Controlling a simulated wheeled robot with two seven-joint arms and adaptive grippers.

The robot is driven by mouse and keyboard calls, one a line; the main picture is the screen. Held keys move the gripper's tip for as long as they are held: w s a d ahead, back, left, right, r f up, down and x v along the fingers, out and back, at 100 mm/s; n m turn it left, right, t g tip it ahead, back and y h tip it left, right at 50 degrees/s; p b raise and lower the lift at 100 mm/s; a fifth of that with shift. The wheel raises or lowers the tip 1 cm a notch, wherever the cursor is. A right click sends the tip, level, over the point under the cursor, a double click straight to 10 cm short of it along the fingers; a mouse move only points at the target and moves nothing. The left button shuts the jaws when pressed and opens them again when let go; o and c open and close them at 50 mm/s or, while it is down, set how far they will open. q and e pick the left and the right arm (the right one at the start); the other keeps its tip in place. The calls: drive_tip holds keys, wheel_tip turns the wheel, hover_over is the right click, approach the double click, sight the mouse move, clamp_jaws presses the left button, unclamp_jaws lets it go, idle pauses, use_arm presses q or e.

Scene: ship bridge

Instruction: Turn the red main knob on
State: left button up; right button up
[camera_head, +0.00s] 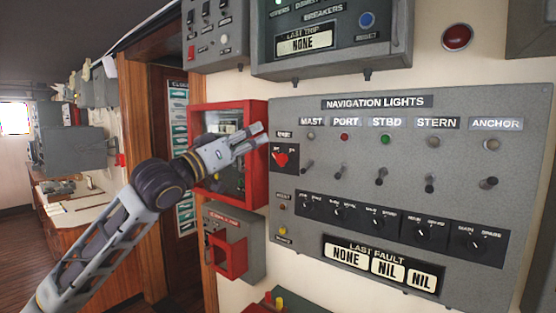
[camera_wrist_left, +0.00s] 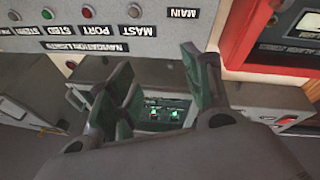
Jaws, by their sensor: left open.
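The red main knob (camera_head: 281,158) sits on a dark square plate at the left edge of the grey navigation lights panel (camera_head: 385,285). My left gripper (camera_head: 261,134) is open and empty, its fingertips pointing right, just left of and above the knob in the head view. I cannot tell its distance from the panel. The left wrist view shows the panel upside down, with the MAIN label (camera_wrist_left: 183,13) near its top edge and my open left gripper (camera_wrist_left: 163,66) in front. The knob itself does not show there. My right gripper is not in view.
A red-framed box (camera_head: 230,104) is on the wall behind my left gripper, and a smaller red and grey box (camera_head: 226,255) hangs below it. Toggle switches (camera_head: 382,177) and black rotary knobs (camera_head: 423,232) stick out from the panel. A breaker box (camera_head: 335,62) is above.

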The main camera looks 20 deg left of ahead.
sight(276, 159)
use_arm(q)
wheel_tip(276, 159, down, 7)
drive_tip(key=w+a+n+g+y, duration=0.2)
drive_tip(key=n+y, duration=0.1)
drive_tip(key=n, duration=0.4)
drive_tip(key=shift+y, duration=0.3)
drive_tip(key=shift+w+a+f, duration=0.1)
drive_tip(key=shift+w, duration=0.1)
drive_tip(key=shift+f+p+x, duration=0.15)
drive_tip(key=shift+p+x, duration=0.9)
drive_tip(key=shift+x, duration=2.35)
drive_tip(key=shift+f+p+x, duration=0.15)
drive_tip(key=shift+p+x, duration=0.9)
drive_tip(key=shift+x, duration=2.4)
drive_tip(key=c, duration=1)
drive_tip(key=shift+o, duration=0.2)
